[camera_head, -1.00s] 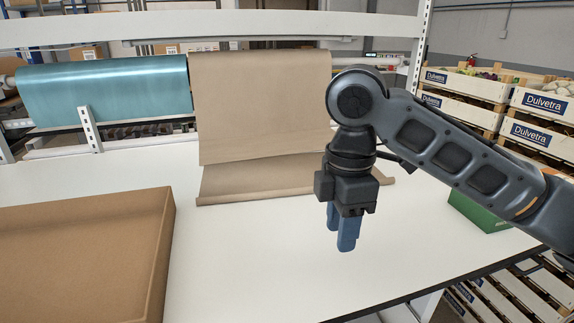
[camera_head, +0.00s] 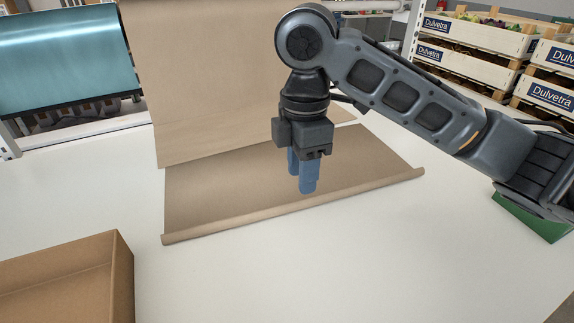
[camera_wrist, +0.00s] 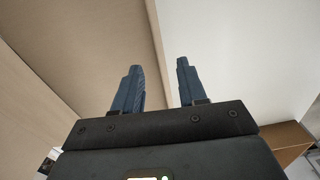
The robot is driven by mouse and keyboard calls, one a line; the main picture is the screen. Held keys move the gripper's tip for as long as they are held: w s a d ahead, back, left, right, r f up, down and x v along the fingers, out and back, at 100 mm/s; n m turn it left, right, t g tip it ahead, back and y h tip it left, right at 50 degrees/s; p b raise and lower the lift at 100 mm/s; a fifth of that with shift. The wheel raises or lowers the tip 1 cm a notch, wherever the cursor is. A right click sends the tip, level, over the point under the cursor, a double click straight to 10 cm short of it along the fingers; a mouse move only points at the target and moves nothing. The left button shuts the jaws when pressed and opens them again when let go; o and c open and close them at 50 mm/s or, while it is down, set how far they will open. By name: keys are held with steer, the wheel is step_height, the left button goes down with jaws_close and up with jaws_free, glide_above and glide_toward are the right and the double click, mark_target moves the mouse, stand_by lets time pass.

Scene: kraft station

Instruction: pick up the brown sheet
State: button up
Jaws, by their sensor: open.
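The brown sheet (camera_head: 220,187) lies flat on the white table, with a rolled front edge (camera_head: 290,208). Behind it a brown length of paper (camera_head: 195,80) hangs down from above; whether the two are joined I cannot tell. My gripper (camera_head: 302,180) points down over the sheet's right half, near its rolled edge. Its blue fingers are apart with nothing between them. In the wrist view the fingers (camera_wrist: 157,90) show against the brown sheet (camera_wrist: 125,30) and the white table beyond its edge. How high the fingertips are above the sheet is hard to tell.
An open cardboard box (camera_head: 75,265) stands at the front left. A teal roll (camera_head: 60,60) hangs at the back left. A green box (camera_head: 535,215) sits at the right under my arm. The white table (camera_head: 350,270) is clear in front of the sheet.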

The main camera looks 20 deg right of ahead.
mark_target(304, 201)
steer(key=f, duration=0.6)
steer(key=shift+d+f, duration=0.25)
steer(key=shift+d, duration=0.15)
steer(key=shift+c, duration=0.2)
jaws_close()
